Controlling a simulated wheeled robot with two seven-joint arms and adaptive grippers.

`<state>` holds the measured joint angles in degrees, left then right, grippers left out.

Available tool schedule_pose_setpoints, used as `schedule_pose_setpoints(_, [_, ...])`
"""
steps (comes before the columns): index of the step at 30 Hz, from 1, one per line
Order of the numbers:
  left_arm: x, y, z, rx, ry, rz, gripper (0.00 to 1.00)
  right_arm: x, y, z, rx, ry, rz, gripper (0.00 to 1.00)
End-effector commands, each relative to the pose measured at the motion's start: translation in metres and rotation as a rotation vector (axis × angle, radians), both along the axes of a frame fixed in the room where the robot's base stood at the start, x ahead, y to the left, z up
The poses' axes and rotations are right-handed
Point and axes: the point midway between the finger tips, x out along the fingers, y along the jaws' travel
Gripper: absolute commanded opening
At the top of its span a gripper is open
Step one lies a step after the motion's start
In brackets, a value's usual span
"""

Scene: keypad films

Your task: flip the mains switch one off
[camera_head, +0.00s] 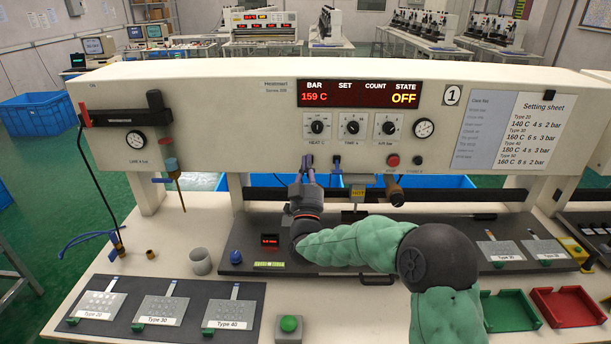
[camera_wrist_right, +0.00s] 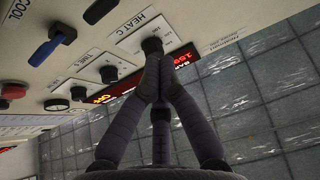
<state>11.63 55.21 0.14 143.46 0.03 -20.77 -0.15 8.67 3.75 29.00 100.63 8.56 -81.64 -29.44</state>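The mains switch one looks to be the small dark lever (camera_head: 309,159) under the heat knob on the front panel of the press marked 1 (camera_head: 452,95); it also seems to be the black lever (camera_wrist_right: 100,11) in the right wrist view. I cannot read its label or its on/off position. My right gripper (camera_head: 308,170) is just below and in front of that lever and partly hides it. In the right wrist view its fingertips (camera_wrist_right: 155,62) meet with nothing visible between them, overlapping the heat knob (camera_wrist_right: 151,45) in the picture. My left gripper is not in view.
The red display (camera_head: 359,94) reads 159 C and OFF. A blue lever (camera_wrist_right: 52,44) sits beside the black one. A red button (camera_head: 393,160) is farther right. Typed plates (camera_head: 164,310) lie at the front left, a green button (camera_head: 289,324) at the front, trays (camera_head: 568,307) at the right.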

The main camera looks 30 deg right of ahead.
Motion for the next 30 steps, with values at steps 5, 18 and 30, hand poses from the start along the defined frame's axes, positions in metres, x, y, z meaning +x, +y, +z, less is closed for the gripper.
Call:
schedule_pose_setpoints(5, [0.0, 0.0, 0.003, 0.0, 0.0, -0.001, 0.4, -0.021, 0.015, -0.028, 0.003, 0.012, 0.005, 0.0])
schedule_pose_setpoints(18, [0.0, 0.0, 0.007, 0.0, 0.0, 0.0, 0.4, -0.061, 0.039, -0.067, 0.002, 0.008, 0.003, 0.0])
schedule_pose_setpoints(30, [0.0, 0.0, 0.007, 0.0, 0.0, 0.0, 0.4, -0.063, 0.04, -0.07, 0.002, 0.007, 0.004, 0.0])
